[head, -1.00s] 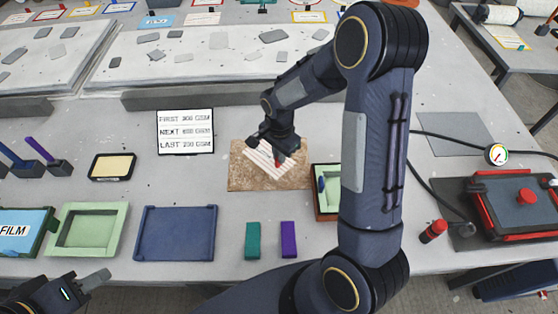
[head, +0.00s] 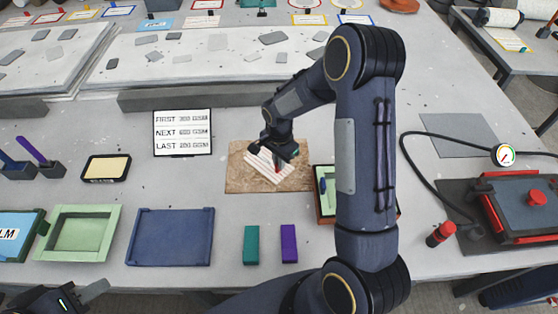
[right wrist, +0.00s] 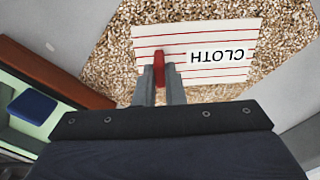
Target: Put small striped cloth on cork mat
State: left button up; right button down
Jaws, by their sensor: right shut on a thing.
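The small striped cloth (right wrist: 208,50), white with red stripes and the word CLOTH, is over the cork mat (right wrist: 125,22) in the right wrist view. My right gripper (right wrist: 160,82) is shut on the cloth's red tab. In the head view the cloth (head: 262,168) lies within the outline of the brown cork mat (head: 240,184), partly hidden by my right gripper (head: 278,164). I cannot tell whether the cloth touches the mat. My left gripper (head: 92,292) is partly in view at the bottom left, away from the mat; its opening is unclear.
A green tray with a brown rim (head: 325,207) stands right of the mat, partly behind my right arm. A teal block (head: 251,244) and a purple block (head: 289,243) are in front. A text sign (head: 183,132) stands to the left. A blue tray (head: 170,237) is at front left.

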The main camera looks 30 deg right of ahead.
jog(key=c, duration=1.5)
grip_release()
jog(key=shift+f, duration=0.1)
jog(key=shift+r+p, duration=0.3)
jog(key=shift+r, duration=0.05)
jog(key=s+r+n+t+y+b, duration=0.1)
jog(key=s+r+n+b, duration=0.35)
jog(key=r, duration=1.25)
jog(key=s+a+r+n+t+y+p, duration=0.1)
jog(key=s+a+n, duration=0.1)
jog(key=s, duration=0.4)
jog(key=s+a+r+n+t+y+p, duration=0.1)
jog(key=s+a+n+t, duration=0.1)
jog(key=s, duration=0.5)
jog(key=s+a+r+n+t+p, duration=0.1)
jog(key=s+a+n, duration=0.1)
jog(key=s+n, duration=0.2)
jog(key=shift+s+t+y, duration=0.3)
jog(key=shift+s+y, duration=0.1)
jog(key=shift+s, duration=0.85)
jog(key=shift+r, duration=0.1)
